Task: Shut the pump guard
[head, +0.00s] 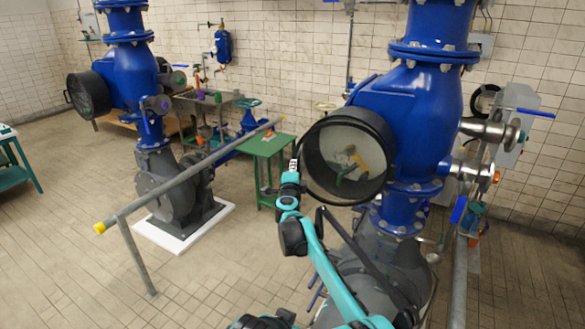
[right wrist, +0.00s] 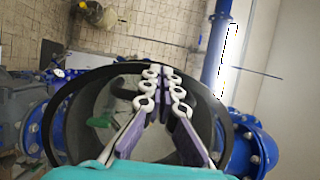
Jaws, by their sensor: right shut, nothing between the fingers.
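The round black pump guard (head: 385,145) is at the blue pump (head: 415,100) on the right of the head view. Through its round opening a green and a yellow part show. I cannot tell how far it stands open. My right gripper (head: 296,160) is at the guard's left edge. In the right wrist view its fingers (right wrist: 166,76) are shut and empty, in front of the guard's dark rim (right wrist: 90,75). Whether they touch the rim is unclear. My left gripper is not in view.
A second blue pump (head: 125,75) with a black round guard (head: 88,95) stands at the left. A grey rail (head: 185,175) with yellow ends crosses the left middle. A green table (head: 268,147) stands behind.

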